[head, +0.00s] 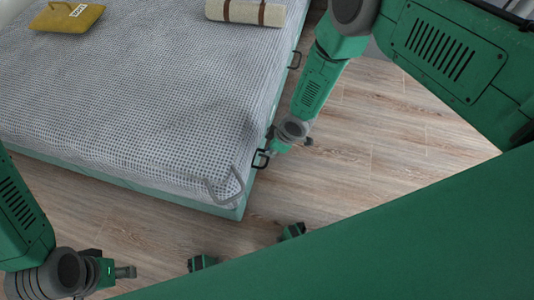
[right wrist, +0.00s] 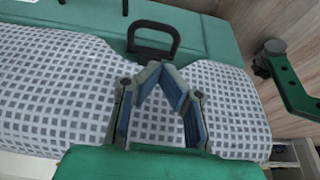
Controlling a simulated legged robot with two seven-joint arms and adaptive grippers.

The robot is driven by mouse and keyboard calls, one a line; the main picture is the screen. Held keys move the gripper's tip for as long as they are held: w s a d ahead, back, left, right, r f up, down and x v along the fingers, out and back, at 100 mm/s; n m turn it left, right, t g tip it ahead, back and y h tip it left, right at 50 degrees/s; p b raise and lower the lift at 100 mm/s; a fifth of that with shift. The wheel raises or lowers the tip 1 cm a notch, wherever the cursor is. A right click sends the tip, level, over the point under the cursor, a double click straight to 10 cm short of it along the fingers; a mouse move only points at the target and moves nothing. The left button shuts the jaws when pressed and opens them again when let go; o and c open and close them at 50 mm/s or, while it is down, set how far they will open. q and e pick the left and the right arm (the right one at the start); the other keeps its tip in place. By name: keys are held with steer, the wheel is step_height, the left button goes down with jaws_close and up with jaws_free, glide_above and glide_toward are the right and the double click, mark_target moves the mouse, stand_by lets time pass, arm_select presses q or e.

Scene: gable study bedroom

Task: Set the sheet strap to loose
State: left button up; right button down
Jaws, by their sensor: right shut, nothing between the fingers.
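The bed (head: 130,190) has a grey checked sheet and a green side. A grey angled band (head: 226,192) lies at its near right corner; it may be the sheet strap, but I cannot tell its setting. A black loop handle (head: 261,158) on the bed's side is beside my right gripper (head: 270,151). In the right wrist view the black loop (right wrist: 152,38) stands just beyond my right gripper's fingertips (right wrist: 155,68), which meet with nothing between them. My left gripper (head: 130,272) is at the lower left, away from the bed; its fingers are too small to read.
A second black handle (head: 294,60) is further back on the bed's side. A mustard cushion (head: 68,17) and a cream and brown roll (head: 246,11) lie on the bed. The wooden floor (head: 370,130) to the right is clear.

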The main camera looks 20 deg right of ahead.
arm_select(q)
step_height(320, 180, down, 5)
steer(key=b, duration=0.4)
steer(key=shift+d+r, duration=0.1)
steer(key=shift+r, duration=0.05)
arm_select(e)
steer(key=x, duration=0.9)
arm_select(q)
steer(key=shift+r, duration=0.15)
arm_select(e)
steer(key=shift+s+d, duration=0.1)
steer(key=shift+d, duration=0.05)
